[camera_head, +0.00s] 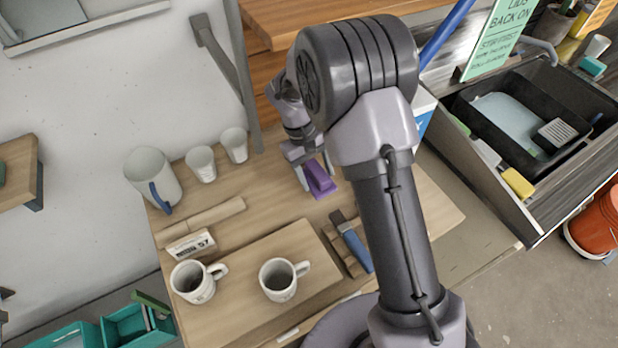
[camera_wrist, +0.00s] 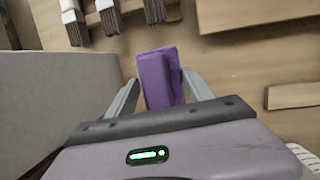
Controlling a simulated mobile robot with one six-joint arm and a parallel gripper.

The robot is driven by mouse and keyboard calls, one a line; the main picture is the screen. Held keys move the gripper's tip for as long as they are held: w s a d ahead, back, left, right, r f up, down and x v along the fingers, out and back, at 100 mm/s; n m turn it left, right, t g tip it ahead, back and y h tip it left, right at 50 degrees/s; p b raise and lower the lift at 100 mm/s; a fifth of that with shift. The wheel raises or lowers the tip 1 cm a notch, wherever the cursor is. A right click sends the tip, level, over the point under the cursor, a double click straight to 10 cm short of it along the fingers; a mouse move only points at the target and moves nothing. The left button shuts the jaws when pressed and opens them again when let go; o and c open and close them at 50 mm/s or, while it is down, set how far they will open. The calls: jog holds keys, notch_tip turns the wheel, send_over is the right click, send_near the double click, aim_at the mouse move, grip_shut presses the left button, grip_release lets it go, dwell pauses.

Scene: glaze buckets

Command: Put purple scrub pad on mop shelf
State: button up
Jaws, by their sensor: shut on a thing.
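The purple scrub pad (camera_head: 321,181) is a small purple block with a darker, raised part. In the head view my gripper (camera_head: 309,174) holds it over the wooden table, left of my arm's large joint. In the wrist view the pad (camera_wrist: 155,82) sits between the two grey fingers of my gripper (camera_wrist: 160,78), which is shut on it. Whether the pad touches the surface below is not clear. No shelf is plainly marked as the mop shelf. Several brushes (camera_wrist: 108,18) with pale handles and brown bristles show at the top of the wrist view, by wooden boards.
Two mugs (camera_head: 278,281) stand on a raised board at the front. A jug (camera_head: 151,178) and two cups stand at the back left. A blue-handled tool (camera_head: 355,247) lies near my arm. A sink (camera_head: 525,115) is at right. A grey panel (camera_wrist: 65,95) fills the wrist view's left.

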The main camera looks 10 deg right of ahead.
aim_at(317, 190)
jog(key=b+x, duration=0.1)
jog(key=x, duration=0.1)
jog(key=b+x, duration=0.1)
jog(key=a+b+x, duration=0.1)
jog(key=x, duration=0.1)
jog(key=shift+s+d+f+b, duration=0.1)
jog(key=shift+f+b, duration=0.3)
jog(key=shift+f, duration=0.4)
jog(key=shift+r, duration=0.35)
jog(key=shift+c, duration=0.8)
jog(key=shift+f, duration=0.15)
jog(key=o, duration=1.5)
jog(key=shift+o, duration=0.2)
